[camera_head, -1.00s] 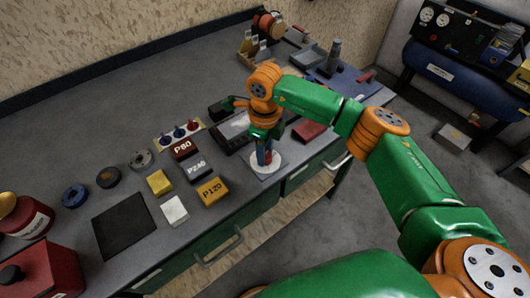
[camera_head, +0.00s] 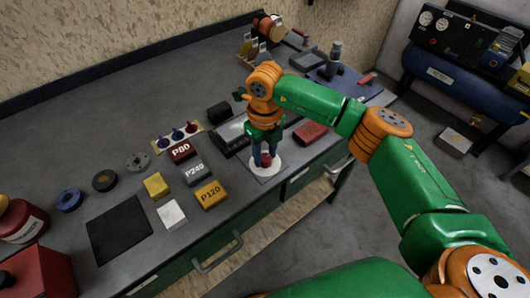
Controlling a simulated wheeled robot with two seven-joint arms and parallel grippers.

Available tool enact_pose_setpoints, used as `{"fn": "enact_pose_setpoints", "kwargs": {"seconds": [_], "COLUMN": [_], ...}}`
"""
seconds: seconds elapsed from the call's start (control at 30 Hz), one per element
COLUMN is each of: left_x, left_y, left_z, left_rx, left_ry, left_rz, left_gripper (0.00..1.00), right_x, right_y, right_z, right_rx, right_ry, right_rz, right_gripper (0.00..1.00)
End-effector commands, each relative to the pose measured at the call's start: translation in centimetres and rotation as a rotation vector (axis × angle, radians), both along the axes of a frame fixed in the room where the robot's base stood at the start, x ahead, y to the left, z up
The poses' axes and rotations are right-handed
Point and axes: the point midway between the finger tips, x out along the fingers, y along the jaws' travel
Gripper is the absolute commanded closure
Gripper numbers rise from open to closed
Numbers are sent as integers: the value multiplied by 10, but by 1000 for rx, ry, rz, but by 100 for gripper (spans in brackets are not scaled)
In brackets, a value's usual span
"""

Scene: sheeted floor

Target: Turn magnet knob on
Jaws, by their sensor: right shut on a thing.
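A small red knob (camera_head: 266,160) stands on a round white disc (camera_head: 277,168) that lies on a grey square plate near the workbench's front edge. My right gripper (camera_head: 266,162) points down over the disc and is shut on the red knob, with a dark blue finger on each side of it. The fingers and wrist hide part of the knob, so its exact setting cannot be read. My left gripper is not in view.
Blocks marked P80 (camera_head: 181,152), P240 (camera_head: 195,174) and P120 (camera_head: 211,195) lie left of the gripper. A black block (camera_head: 219,112) and a red block (camera_head: 311,133) flank my wrist. A black mat (camera_head: 119,229) lies further left.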

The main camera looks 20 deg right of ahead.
Motion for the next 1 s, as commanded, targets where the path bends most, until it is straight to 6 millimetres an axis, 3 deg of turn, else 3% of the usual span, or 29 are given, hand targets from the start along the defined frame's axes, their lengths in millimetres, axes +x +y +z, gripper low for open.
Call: {"fn": "enact_pose_setpoints", "kwargs": {"seconds": [0.3, 0.33, 0.43, 0.77, 1.0], "left_x": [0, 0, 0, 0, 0], "left_y": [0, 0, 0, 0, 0], "left_z": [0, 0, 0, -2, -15], "left_rx": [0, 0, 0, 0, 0], "left_ry": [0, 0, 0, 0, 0], "left_rz": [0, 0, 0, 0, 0], "left_gripper": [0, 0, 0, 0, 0], "right_x": [0, 0, 0, 1, 1], "right_y": [0, 0, 0, 0, 0], "right_z": [-1, -1, 0, 4, 51], "right_rx": [-1, -1, 0, 0, 0], "right_ry": [2, 2, 1, -2, -3], "right_rz": [-3, -3, -2, -2, -3], "right_gripper": [100, 56, 29, 29, 29]}}
